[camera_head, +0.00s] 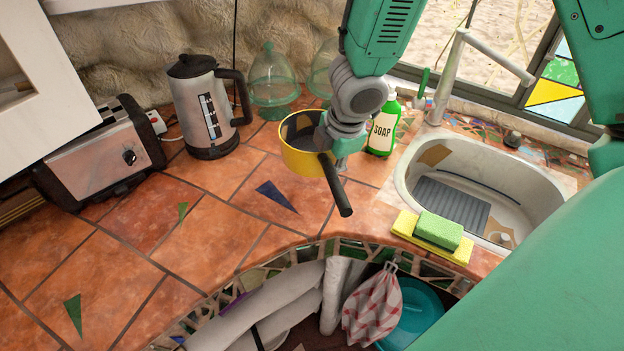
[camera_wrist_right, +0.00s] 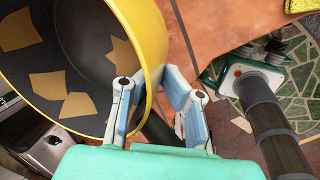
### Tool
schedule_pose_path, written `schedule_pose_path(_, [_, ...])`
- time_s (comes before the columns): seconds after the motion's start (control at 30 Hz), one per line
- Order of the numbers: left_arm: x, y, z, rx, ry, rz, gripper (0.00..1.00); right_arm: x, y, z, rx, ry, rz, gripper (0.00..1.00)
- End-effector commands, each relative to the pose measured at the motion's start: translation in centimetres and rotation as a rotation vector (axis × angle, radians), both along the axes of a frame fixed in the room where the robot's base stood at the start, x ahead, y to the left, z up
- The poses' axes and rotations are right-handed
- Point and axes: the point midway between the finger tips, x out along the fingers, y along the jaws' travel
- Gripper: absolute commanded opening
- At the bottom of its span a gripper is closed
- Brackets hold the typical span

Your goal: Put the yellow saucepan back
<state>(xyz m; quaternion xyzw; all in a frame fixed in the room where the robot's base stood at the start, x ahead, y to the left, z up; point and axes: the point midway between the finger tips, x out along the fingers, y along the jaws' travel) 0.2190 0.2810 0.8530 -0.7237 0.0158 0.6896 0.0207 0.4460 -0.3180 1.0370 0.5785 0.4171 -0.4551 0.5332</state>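The yellow saucepan (camera_head: 300,162) is over the tiled counter, left of the soap bottle. Its dark handle (camera_head: 338,192) points toward the front of the counter. I cannot tell whether its base touches the tiles. My right gripper (camera_head: 338,160) comes down at its right side, by the handle. In the right wrist view my right gripper (camera_wrist_right: 153,82) has one finger inside and one outside the yellow wall (camera_wrist_right: 150,28), and looks shut on it. The pan's dark interior shows tan patches. My left gripper is not in view.
A kettle (camera_head: 206,108) and toaster (camera_head: 98,160) stand left, glass domes (camera_head: 272,75) behind. The soap bottle (camera_head: 383,128) is close on the right, before the sink (camera_head: 435,155) with sponges (camera_head: 438,232) at its edge. The left front tiles are clear; an open shelf lies below.

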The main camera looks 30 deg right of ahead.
Motion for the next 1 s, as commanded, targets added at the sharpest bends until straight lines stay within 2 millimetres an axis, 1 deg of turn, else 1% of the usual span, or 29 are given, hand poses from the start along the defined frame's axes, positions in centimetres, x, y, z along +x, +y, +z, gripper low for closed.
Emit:
schedule_pose_path(0.07, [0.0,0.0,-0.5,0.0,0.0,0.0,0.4,0.1,0.5,-0.4,-0.004,-0.002,0.003,0.0])
schedule_pose_path(0.3, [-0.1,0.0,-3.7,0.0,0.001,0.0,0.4,0.1,0.6,-4.6,-0.006,0.0,0.005,0.0])
schedule_pose_path(0.4, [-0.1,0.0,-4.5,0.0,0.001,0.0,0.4,0.1,0.5,-5.7,-0.005,0.0,0.004,0.0])
schedule_pose_path(0.63, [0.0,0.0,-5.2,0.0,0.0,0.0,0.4,0.1,0.5,-6.8,-0.004,-0.002,0.003,0.0])
schedule_pose_path(0.8, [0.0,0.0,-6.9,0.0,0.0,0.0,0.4,0.1,0.5,-9.3,-0.004,-0.001,0.003,0.0])
schedule_pose_path(0.87, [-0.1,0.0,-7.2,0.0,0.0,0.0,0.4,0.1,0.5,-9.9,-0.005,-0.001,0.003,0.0])
schedule_pose_path(1.0, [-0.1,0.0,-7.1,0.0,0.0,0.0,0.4,0.2,0.5,-9.8,-0.002,-0.003,0.002,0.0])
